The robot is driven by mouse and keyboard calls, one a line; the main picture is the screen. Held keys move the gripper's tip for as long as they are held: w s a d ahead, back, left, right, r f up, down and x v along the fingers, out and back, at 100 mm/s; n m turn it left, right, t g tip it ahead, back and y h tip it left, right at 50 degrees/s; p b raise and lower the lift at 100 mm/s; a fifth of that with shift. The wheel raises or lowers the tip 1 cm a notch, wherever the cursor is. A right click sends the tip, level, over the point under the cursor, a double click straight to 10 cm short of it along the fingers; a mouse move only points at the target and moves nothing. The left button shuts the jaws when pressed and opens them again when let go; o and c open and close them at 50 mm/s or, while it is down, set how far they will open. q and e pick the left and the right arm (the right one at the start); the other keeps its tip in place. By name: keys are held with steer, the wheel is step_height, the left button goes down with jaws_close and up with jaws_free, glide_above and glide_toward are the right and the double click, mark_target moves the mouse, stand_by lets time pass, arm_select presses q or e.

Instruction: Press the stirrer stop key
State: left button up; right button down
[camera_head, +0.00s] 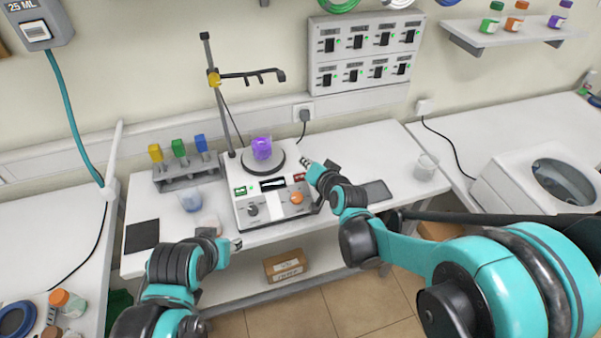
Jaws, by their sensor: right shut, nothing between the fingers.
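The stirrer (268,211) is a white box on the table with a dark round plate (252,166) on top. A purple beaker (262,148) stands on the plate. Its front panel has a green key (240,191), a small dark display (272,184), a red key (299,177), a dark knob and an orange knob (297,198). My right gripper (305,162) is shut and empty, just above and behind the red key in the picture; I cannot tell whether it touches anything. My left gripper (237,243) is low at the table's front edge; its fingers are too small to read.
A stand (219,100) with a yellow clamp rises behind the stirrer. A rack (187,171) with coloured items and a glass beaker (191,200) stand left of it. A dark pad (376,191) and another beaker (426,167) are at the right.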

mark_target(300, 177)
steer(key=f+b, duration=0.2)
steer(key=w+f+b, duration=0.1)
steer(key=f+b, duration=0.1)
steer(key=f, duration=0.1)
steer(key=w+a+f+b, duration=0.1)
steer(key=f+b, duration=0.1)
steer(key=shift+w+f, duration=0.25)
steer(key=shift+f, duration=0.15)
steer(key=shift+w+f+b, duration=0.2)
steer(key=shift+f+b, duration=0.1)
steer(key=shift+b, duration=0.25)
stand_by(0.9)
steer(key=shift+w+f+b, duration=0.1)
steer(key=shift+f+b, duration=0.25)
steer(key=shift+w+f+b, duration=0.15)
steer(key=shift+f+b, duration=0.25)
stand_by(0.6)
steer(key=shift+r, duration=0.1)
steer(key=shift+s+r+p, duration=0.3)
steer(key=shift+r+p, duration=0.3)
steer(key=shift+r, duration=0.1)
